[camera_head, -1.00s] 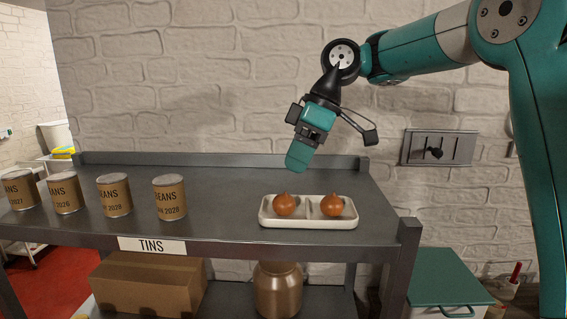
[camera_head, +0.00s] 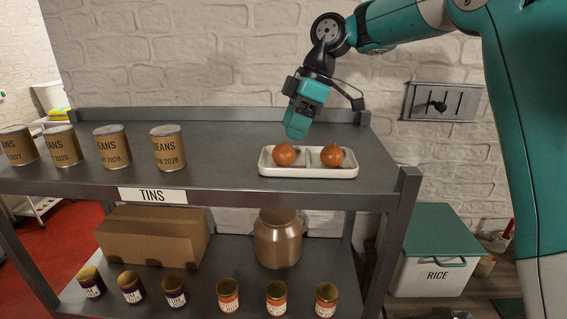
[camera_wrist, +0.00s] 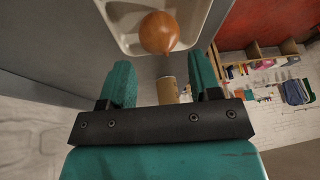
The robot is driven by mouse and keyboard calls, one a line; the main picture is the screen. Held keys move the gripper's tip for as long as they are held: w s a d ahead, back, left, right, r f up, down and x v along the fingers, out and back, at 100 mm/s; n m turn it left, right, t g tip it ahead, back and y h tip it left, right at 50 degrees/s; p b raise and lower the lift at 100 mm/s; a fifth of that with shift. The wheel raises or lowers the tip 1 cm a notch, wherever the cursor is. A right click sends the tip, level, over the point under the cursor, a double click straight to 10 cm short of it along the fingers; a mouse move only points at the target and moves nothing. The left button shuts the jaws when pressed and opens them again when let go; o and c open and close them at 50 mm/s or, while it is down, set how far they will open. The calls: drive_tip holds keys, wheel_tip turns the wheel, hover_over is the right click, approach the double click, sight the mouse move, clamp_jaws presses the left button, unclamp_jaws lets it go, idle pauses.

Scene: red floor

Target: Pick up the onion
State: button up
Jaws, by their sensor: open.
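Two brown onions sit in a white two-compartment tray (camera_head: 308,171) on the top shelf, the left onion (camera_head: 284,154) in the left compartment and the right onion (camera_head: 331,155) in the right one. My gripper (camera_head: 296,128) hangs above and behind the tray's left part, near the left onion, and holds nothing. In the wrist view my gripper (camera_wrist: 162,84) shows its two teal fingers spread apart. One onion (camera_wrist: 159,33) in the tray (camera_wrist: 126,22) lies beyond the fingertips, not between them. I cannot tell which onion this is.
Several bean tins (camera_head: 112,147) stand left on the metal shelf (camera_head: 222,160). The shelf between tins and tray is clear. Below are a cardboard box (camera_head: 152,238), a large jar (camera_head: 277,240) and several small jars (camera_head: 228,296). A rice bin (camera_head: 437,262) stands right.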

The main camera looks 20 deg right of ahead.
sight(287, 149)
drive_tip(key=x, duration=0.3)
drive_tip(key=p+x, duration=0.1)
drive_tip(key=x, duration=0.1)
drive_tip(key=shift+d+f, duration=0.1)
drive_tip(key=shift+f, duration=0.35)
drive_tip(key=shift+c, duration=0.2)
drive_tip(key=c, duration=0.5)
